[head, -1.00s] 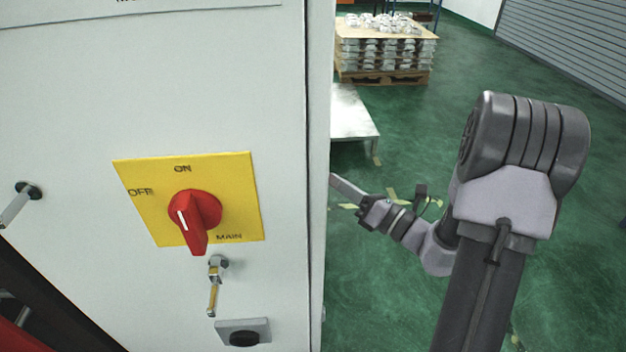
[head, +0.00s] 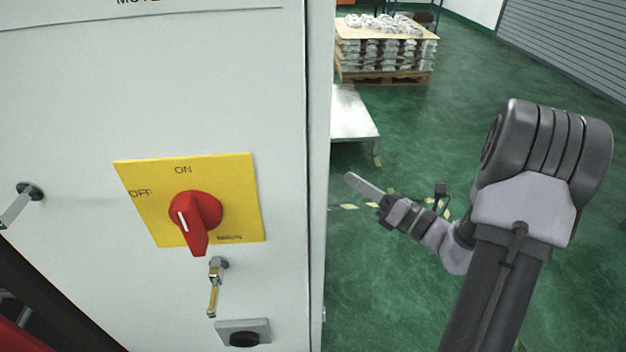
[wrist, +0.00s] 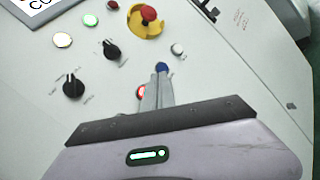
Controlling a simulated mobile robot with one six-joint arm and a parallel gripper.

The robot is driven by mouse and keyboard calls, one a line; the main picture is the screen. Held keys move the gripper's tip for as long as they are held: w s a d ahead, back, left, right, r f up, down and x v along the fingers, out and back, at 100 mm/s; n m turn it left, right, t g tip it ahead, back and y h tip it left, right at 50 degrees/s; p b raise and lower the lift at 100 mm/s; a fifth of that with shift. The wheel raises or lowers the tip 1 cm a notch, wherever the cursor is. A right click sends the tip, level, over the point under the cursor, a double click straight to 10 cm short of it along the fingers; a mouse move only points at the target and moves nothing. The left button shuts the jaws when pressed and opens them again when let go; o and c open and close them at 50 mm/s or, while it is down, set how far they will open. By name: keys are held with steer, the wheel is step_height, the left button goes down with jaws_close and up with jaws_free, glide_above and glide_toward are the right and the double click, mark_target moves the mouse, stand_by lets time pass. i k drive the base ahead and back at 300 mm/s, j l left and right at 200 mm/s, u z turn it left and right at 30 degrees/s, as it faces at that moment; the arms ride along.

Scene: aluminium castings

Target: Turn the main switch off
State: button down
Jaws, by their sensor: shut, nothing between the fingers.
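The main switch (head: 197,220) is a red rotary knob on a yellow plate (head: 240,190), on the front of a light grey cabinet at left in the head view. ON is printed above the knob, OFF to its upper left and MAIN at lower right. The knob's grip appears to point down, with a white line on its left part. My gripper (head: 350,179) is right of the cabinet edge, apart from the switch, its fingers shut and empty. In the wrist view, the shut fingers (wrist: 161,75) lie over a different panel; the main switch is not seen there.
A key-like latch (head: 215,285) and a black-knobbed fitting (head: 243,334) sit below the switch; a handle (head: 22,203) sticks out at left. The wrist view's panel has a red mushroom button (wrist: 148,13) and black selectors (wrist: 73,86). A loaded pallet (head: 385,60) stands behind.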

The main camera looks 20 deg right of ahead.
mark_target(197, 213)
steer(key=k+l, duration=0.7)
steer(key=k, duration=0.2)
